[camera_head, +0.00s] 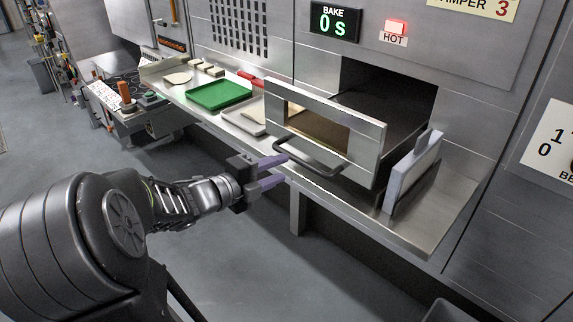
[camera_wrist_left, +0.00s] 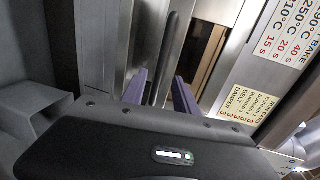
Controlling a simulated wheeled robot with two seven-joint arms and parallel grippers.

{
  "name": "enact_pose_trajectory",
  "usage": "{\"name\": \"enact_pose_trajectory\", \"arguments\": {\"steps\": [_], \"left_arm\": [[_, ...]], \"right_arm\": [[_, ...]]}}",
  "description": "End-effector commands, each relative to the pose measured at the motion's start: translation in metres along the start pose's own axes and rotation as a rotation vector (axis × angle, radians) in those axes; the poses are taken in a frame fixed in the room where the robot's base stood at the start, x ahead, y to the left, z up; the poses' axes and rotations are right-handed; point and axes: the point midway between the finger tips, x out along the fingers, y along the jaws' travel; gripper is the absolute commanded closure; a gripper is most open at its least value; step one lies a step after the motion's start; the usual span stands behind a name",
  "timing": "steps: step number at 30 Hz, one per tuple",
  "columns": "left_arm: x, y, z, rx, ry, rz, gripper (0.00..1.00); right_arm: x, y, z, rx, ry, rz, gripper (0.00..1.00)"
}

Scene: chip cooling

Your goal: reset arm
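My left gripper (camera_head: 285,168) reaches in from the left, with two purple fingers spread apart and nothing between them. Its tips are close to the left end of the dark handle (camera_head: 316,164) on the open oven drawer's front (camera_head: 367,147). I cannot tell whether they touch it. In the left wrist view the purple fingers (camera_wrist_left: 160,92) stand apart, with a dark bar (camera_wrist_left: 168,45) beyond the gap. My right gripper is in neither view.
A steel shelf (camera_head: 420,228) runs along the oven wall. It carries a green tray (camera_head: 220,93), a pale tray (camera_head: 245,115) and an upright white block with a handle (camera_head: 411,175). The display reads BAKE 0 s (camera_head: 334,22), and a red HOT light (camera_head: 396,26) glows. The floor in front is clear.

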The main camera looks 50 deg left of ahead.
Motion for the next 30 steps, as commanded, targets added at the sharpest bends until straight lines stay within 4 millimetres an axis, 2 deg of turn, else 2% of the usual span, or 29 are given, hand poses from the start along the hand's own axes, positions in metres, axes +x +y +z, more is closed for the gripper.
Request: {"name": "enact_pose_trajectory", "arguments": {"steps": [12, 14, 17, 18, 20, 23, 24, 26, 27, 29, 30], "left_arm": [[0.000, 0.002, 0.002, -0.044, -0.008, 0.007, 0.64], [0.000, 0.002, 0.011, -0.121, -0.047, 0.007, 0.64], [0.000, 0.004, 0.036, -0.335, -0.161, -0.020, 0.64], [0.004, 0.013, 0.045, -0.452, -0.207, -0.023, 0.64], [0.019, 0.034, 0.050, -0.662, -0.267, -0.010, 0.64], [0.056, 0.093, 0.027, -1.057, -0.355, 0.076, 0.64], [0.068, 0.118, 0.010, -1.194, -0.392, 0.124, 0.64], [0.082, 0.154, -0.022, -1.370, -0.445, 0.206, 0.64], [0.088, 0.177, -0.045, -1.468, -0.483, 0.266, 0.64], [0.093, 0.209, -0.083, -1.593, -0.543, 0.360, 0.64], [0.092, 0.229, -0.110, -1.661, -0.585, 0.427, 0.64]], "right_arm": [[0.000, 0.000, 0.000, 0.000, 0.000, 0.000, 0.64], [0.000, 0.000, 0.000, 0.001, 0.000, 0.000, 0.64], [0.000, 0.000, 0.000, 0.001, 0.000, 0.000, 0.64], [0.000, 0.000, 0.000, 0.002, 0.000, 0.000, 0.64], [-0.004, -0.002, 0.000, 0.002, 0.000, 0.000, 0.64], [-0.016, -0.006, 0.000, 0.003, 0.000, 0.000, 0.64], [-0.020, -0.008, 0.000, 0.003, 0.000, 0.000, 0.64], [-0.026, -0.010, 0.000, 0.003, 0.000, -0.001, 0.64], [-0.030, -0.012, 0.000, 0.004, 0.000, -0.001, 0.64], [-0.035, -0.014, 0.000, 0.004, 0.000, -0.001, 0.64], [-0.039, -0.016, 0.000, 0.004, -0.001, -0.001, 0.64]]}}
